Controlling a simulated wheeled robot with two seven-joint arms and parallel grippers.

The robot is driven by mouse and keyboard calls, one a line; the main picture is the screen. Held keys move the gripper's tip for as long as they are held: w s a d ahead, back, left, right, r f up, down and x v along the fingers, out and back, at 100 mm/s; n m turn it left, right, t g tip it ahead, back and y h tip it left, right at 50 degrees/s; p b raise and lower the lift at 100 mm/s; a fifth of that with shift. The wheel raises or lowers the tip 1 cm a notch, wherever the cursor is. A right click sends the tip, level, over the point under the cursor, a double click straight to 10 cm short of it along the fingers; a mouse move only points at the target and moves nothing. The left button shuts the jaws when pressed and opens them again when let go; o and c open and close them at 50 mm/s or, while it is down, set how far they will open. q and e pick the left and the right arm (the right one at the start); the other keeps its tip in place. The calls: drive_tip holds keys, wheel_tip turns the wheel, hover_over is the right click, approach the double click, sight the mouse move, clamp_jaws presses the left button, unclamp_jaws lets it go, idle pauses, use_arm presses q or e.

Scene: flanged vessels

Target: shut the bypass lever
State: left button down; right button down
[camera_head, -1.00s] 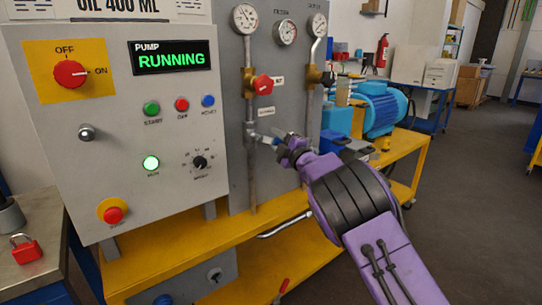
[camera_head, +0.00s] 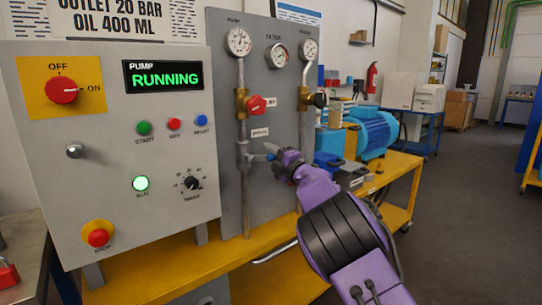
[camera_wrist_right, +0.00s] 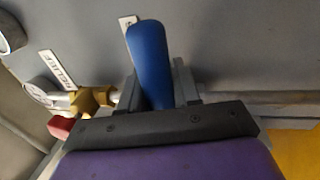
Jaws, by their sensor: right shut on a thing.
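The bypass lever has a blue handle (camera_wrist_right: 150,60), large in the right wrist view. My left gripper is not in view.
A red relief knob (camera_head: 256,104) on a brass valve sits just above the lever. The grey control box (camera_head: 120,190) with its RUNNING display (camera_head: 164,77) stands at the left. A blue pump motor (camera_head: 372,135) sits on the yellow cart to the right.

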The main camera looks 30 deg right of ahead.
drive_tip(key=shift+r, duration=0.1)
drive_tip(key=c, duration=0.9)
unclamp_jaws()
drive_tip(key=b+v, duration=0.1)
drive_tip(key=v, duration=0.9)
drive_tip(key=shift+s+d+b, duration=0.1)
drive_tip(key=shift+s+b, duration=0.15)
drive_tip(key=shift+b, duration=0.1)
